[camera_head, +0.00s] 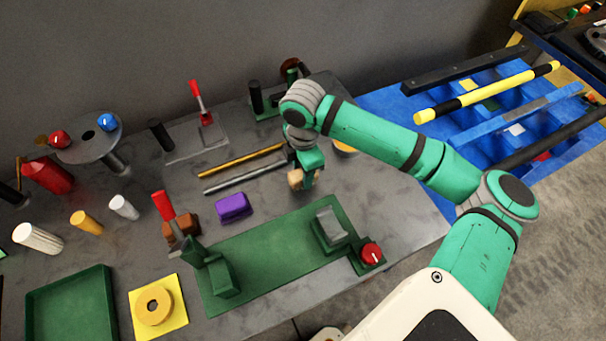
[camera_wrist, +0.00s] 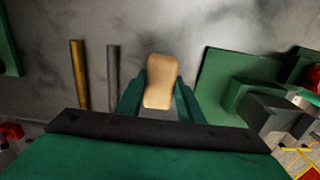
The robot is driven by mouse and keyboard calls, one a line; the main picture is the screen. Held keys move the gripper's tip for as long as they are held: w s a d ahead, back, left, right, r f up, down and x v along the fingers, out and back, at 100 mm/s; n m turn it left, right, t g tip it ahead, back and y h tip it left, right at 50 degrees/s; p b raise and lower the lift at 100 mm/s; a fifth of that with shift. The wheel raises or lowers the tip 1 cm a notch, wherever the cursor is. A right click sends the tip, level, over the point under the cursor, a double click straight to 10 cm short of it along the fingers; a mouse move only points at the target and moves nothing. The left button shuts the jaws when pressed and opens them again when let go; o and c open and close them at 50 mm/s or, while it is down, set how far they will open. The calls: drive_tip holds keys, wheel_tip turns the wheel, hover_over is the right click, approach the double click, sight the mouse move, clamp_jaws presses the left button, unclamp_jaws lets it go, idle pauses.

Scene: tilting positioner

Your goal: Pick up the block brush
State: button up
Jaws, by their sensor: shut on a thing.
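The block brush (camera_head: 295,179) is a small tan, wooden-looking piece. In the wrist view the tan block (camera_wrist: 161,80) stands between the two green fingers. My gripper (camera_head: 303,180) is shut on it; the fingers also show in the wrist view (camera_wrist: 160,92). In the head view the gripper points down over the grey table, right of the two rods and above the green plate's far edge. Most of the brush's lower part is hidden by the fingers. I cannot tell whether it touches the table.
A yellow rod (camera_head: 241,160) and a grey rod (camera_head: 245,177) lie left of my gripper. A purple block (camera_head: 233,207) sits nearer. A green tray (camera_head: 70,306) is at front left.

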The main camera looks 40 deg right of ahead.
drive_tip(key=shift+r, duration=0.1)
drive_tip(key=shift+r, duration=0.6)
drive_tip(key=shift+s+a+r, duration=1)
drive_tip(key=shift+s+r, duration=0.95)
drive_tip(key=shift+s, duration=0.15)
drive_tip(key=shift+s+a+r, duration=0.95)
drive_tip(key=shift+s+r, duration=1)
drive_tip(key=shift+s, duration=0.2)
drive_tip(key=shift+s+a+r, duration=1)
drive_tip(key=shift+s+r, duration=0.95)
drive_tip(key=shift+s, duration=0.15)
drive_tip(key=shift+o, duration=1.1)
